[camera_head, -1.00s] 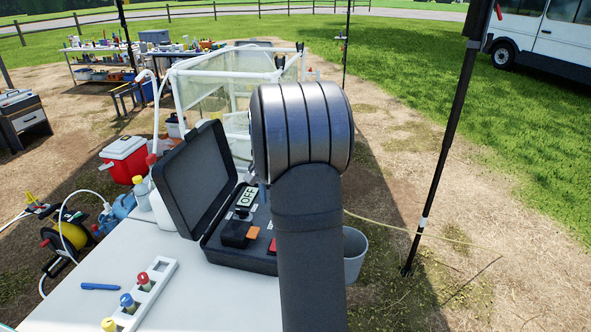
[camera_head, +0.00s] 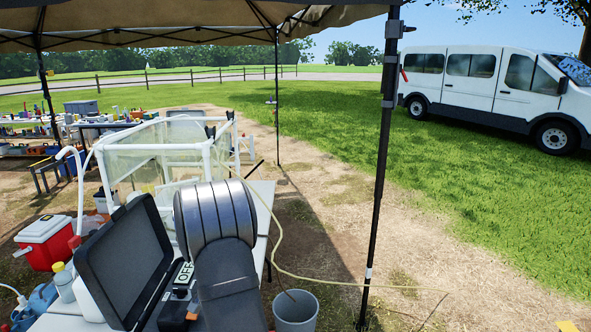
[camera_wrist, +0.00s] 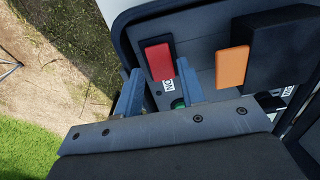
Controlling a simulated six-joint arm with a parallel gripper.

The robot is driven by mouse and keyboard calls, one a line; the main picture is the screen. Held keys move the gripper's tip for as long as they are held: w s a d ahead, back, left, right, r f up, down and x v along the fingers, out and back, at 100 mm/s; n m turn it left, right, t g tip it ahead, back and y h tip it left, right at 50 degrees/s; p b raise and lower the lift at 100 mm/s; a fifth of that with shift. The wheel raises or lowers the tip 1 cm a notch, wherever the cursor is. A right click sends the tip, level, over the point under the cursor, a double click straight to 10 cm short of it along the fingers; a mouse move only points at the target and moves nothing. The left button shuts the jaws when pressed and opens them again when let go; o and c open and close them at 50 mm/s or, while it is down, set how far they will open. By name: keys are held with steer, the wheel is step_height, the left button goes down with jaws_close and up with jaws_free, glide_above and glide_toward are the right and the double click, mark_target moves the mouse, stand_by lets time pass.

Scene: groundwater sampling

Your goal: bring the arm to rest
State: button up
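In the wrist view my gripper (camera_wrist: 160,88) shows two blue-grey fingers, spread apart with nothing held between them. They are over the open black case, whose panel carries a red block (camera_wrist: 159,61), an orange block (camera_wrist: 232,67), a black box (camera_wrist: 285,48) and an ON label (camera_wrist: 168,85). A green round part (camera_wrist: 178,103) is partly covered by my gripper. In the head view the open case (camera_head: 125,262) shows its raised lid and an OFF label (camera_head: 185,272). My arm stands in front of the case and hides my gripper there.
A grey bucket (camera_head: 296,312) stands right of my arm, with a yellowish hose near it. A canopy pole (camera_head: 378,180) rises farther right. A white-framed clear enclosure (camera_head: 160,155) is behind the case, and a red cooler (camera_head: 46,243) is at left. Open grass lies toward the white van (camera_head: 490,85).

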steer(key=shift+f, duration=0.95)
steer(key=shift+r, duration=0.15)
